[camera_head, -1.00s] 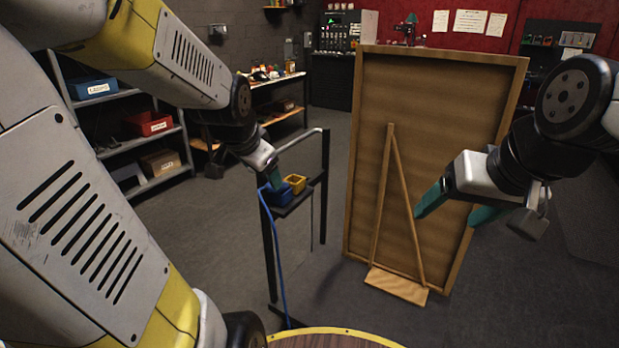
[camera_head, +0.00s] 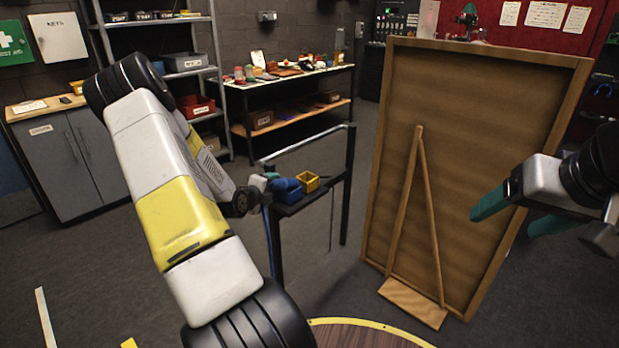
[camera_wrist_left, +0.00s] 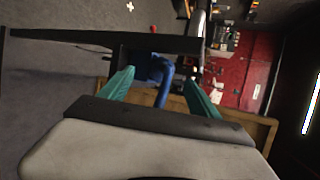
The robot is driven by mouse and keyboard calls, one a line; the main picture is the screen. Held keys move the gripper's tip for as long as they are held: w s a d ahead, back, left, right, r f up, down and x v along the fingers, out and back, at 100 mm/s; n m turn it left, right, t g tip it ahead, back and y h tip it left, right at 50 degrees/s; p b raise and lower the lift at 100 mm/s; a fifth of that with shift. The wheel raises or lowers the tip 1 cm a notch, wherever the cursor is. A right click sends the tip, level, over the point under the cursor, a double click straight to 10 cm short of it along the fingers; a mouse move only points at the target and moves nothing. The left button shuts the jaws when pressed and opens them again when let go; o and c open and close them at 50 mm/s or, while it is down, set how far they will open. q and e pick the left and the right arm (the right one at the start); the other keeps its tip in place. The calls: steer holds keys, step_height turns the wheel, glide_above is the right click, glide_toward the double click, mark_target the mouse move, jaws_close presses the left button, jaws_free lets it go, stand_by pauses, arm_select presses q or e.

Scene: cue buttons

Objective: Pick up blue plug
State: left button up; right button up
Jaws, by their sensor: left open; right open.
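A blue cable (camera_head: 267,240) hangs down by the stand. My left gripper (camera_head: 269,180) is at the left side of the plug, its fingers partly hidden by my arm. In the left wrist view, the blue plug (camera_wrist_left: 157,72) shows between and beyond the open green fingers of my left gripper (camera_wrist_left: 160,85); whether they touch it I cannot tell. My right gripper (camera_head: 505,222) is open and empty in front of the wooden board.
The black stand (camera_head: 318,186) has a raised rail behind. A large wooden board (camera_head: 470,140) leans on a prop at the right. A round table edge (camera_head: 365,325) is at the bottom. Open floor lies around the stand.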

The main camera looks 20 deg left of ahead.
mark_target(278, 184)
arm_select(q)
steer(key=x, duration=0.7)
steer(key=shift+w+a+r, duration=0.1)
steer(key=shift+w+r, duration=0.05)
steer(key=shift+r, duration=0.05)
jaws_close()
